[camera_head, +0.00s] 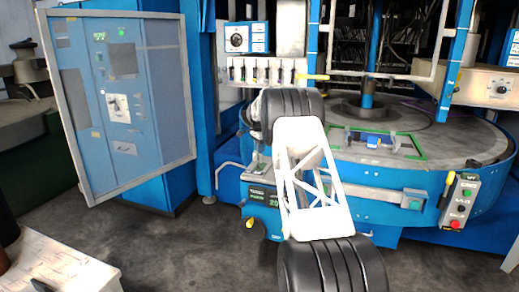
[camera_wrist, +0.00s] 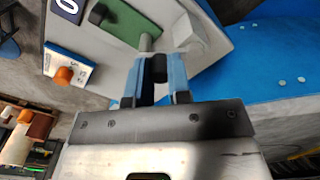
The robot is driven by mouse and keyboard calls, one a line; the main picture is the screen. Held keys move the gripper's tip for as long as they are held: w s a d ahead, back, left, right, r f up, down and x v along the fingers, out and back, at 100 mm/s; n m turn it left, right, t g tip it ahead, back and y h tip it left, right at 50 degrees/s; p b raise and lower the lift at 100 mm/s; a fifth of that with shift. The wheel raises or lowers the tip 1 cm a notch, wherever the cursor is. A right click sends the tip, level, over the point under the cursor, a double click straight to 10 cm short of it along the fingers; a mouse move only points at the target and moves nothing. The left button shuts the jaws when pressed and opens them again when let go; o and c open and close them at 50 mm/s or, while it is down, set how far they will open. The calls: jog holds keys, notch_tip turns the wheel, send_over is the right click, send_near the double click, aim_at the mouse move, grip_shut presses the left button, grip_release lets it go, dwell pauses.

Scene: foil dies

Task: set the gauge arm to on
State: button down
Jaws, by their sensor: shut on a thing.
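My gripper (camera_wrist: 158,88) shows in the wrist view with its two blue-padded fingers closed around a dark knob (camera_wrist: 159,68). The knob sits at the end of a short grey rod (camera_wrist: 146,42) in front of a green plate (camera_wrist: 125,18) on a pale panel; I take this to be the gauge arm. A white block (camera_wrist: 187,33) stands close beside the rod, right of the fingers. No on or off marking is readable there. In the head view my arm hides the gripper and the knob.
In the head view, a round blue machine table (camera_head: 440,155) spreads behind my arm, with a button box (camera_head: 459,201) at right. A framed clear screen (camera_head: 150,188) stands before a blue cabinet at left.

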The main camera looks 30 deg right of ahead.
jog(key=c, duration=1.1)
grip_release()
jog(key=shift+o, duration=0.2)
jog(key=shift+r, duration=0.1)
jog(key=shift+r, duration=3.85)
